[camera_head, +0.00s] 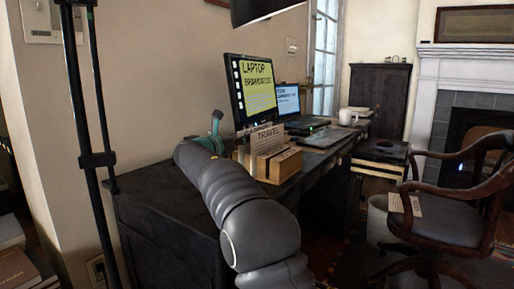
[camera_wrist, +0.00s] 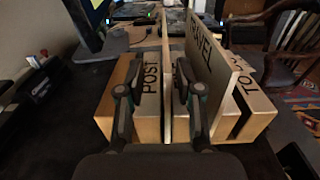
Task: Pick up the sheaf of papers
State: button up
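A wooden desk organizer (camera_wrist: 258,118) with lettered dividers, among them POST and TRAVEL, stands on the dark desk; it also shows in the head view (camera_head: 284,167). A thin pale upright sheet or sheaf of papers (camera_wrist: 167,75) stands in it, seen nearly edge-on. My gripper (camera_wrist: 160,95) is open, with one finger on each side of that upright edge. I cannot tell whether either finger touches it. In the head view my arm reaches over the desk beside the organizer and hides part of it.
A yellow-screened monitor (camera_head: 256,90) and a laptop (camera_head: 288,100) stand behind the organizer. A black object (camera_wrist: 38,85) lies at the left in the wrist view. A wooden chair (camera_head: 450,230) stands right of the desk, with a paper (camera_head: 405,204) on it.

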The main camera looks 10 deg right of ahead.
jog(key=x, duration=0.4)
jog(key=shift+d+f, duration=0.25)
jog(key=shift+d, duration=0.2)
grip_shut()
